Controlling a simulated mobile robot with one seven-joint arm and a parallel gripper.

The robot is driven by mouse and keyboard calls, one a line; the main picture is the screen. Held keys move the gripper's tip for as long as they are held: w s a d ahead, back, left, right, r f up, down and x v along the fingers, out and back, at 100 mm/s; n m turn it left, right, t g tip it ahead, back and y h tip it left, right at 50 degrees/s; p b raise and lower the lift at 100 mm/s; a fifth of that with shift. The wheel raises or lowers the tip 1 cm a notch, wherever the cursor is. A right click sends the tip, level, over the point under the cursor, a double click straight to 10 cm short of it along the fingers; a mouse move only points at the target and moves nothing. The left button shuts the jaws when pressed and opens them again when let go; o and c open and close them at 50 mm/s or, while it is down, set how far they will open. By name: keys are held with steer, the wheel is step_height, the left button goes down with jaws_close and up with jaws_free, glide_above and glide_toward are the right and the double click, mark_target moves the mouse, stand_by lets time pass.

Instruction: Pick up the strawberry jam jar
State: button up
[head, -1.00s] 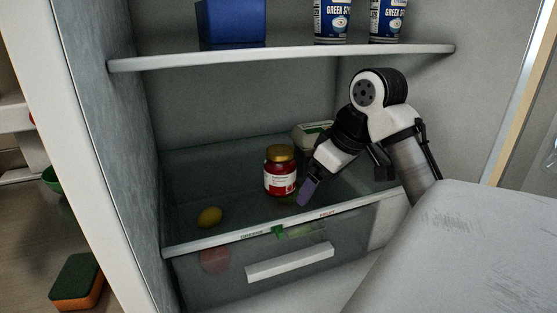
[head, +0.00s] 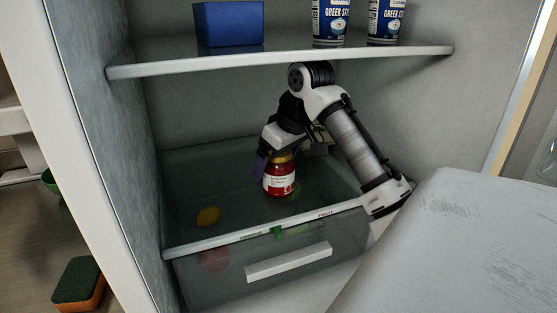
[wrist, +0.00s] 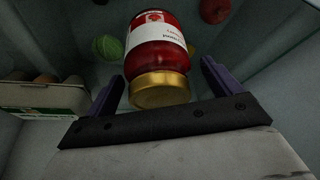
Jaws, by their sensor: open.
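The strawberry jam jar (head: 279,181) is red with a white label and a gold lid. It stands upright on the fridge's lower glass shelf in the head view. My gripper (head: 272,165) is at the jar's top from behind and above, one purple finger showing to the left of the lid. In the wrist view the jar (wrist: 158,50) is between the two purple fingers of my gripper (wrist: 160,82), its gold lid near the palm. The fingers are open, with a gap visible on the right side of the lid.
An egg carton (wrist: 42,97) stands near the gripper at the back. Above is a shelf (head: 285,60) with a blue box (head: 230,25) and yogurt tubs (head: 330,22). Produce shows through the glass in the drawer below.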

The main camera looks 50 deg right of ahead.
steer(key=shift+w+f, duration=0.2)
steer(key=shift+f, duration=0.35)
steer(key=c, duration=1.5)
steer(key=shift+o, duration=0.2)
steer(key=shift+w+r+p, duration=0.1)
steer(key=shift+r+p, duration=0.15)
steer(key=shift+p, duration=0.2)
